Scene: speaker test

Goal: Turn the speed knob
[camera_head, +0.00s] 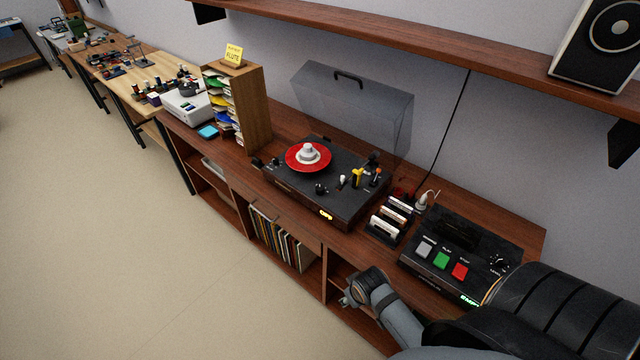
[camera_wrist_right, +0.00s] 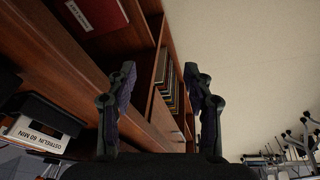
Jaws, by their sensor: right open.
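A black turntable (camera_head: 335,204) with a red record (camera_head: 294,164) and a white centre piece stands on the wooden cabinet, its hinged clear lid raised. A small black knob (camera_head: 320,189) sits on its top near the front edge; I cannot read whether it is marked as the speed knob. In the right wrist view the right gripper (camera_wrist_right: 160,70) is open and empty. My left gripper is out of view.
A cassette deck (camera_head: 462,256) with grey, green and red buttons and a rack of cassettes (camera_head: 388,220) stand right of the turntable. A paper sorter (camera_head: 254,105) stands left. A shelf (camera_head: 400,45) with a speaker (camera_head: 600,45) overhangs. Open floor lies in front.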

